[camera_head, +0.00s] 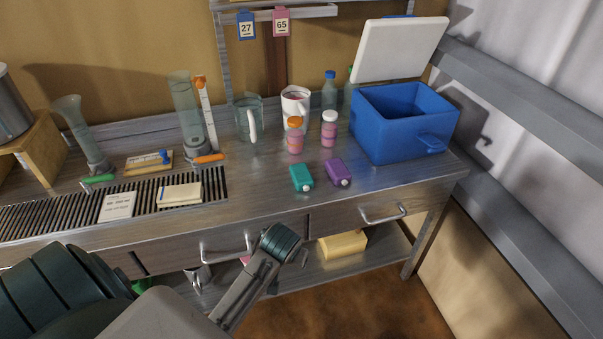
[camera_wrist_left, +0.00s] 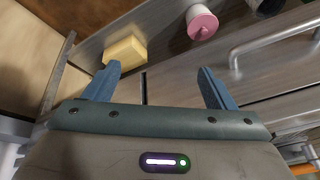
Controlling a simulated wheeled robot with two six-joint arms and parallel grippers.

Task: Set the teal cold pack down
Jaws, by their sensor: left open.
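The teal cold pack (camera_head: 301,178) rests on the metal bench top, near its front edge, left of a purple pack (camera_head: 339,173). No gripper touches it. My left gripper shows in the left wrist view (camera_wrist_left: 160,87) with its two blue fingers wide apart and nothing between them. In the head view my left arm reaches in front of the bench, below the teal pack and apart from it; its fingers are hard to make out there. The teal pack does not show in the wrist view. My right gripper is not in view.
An open blue cooler (camera_head: 393,133) with its white lid (camera_head: 402,49) raised stands at the bench's right. Two pink jars (camera_head: 295,138) (camera_head: 329,130) and a white mug (camera_head: 296,103) stand behind the packs. Drawer handles (camera_head: 383,215) stick out in front. A yellow block (camera_head: 343,244) lies below.

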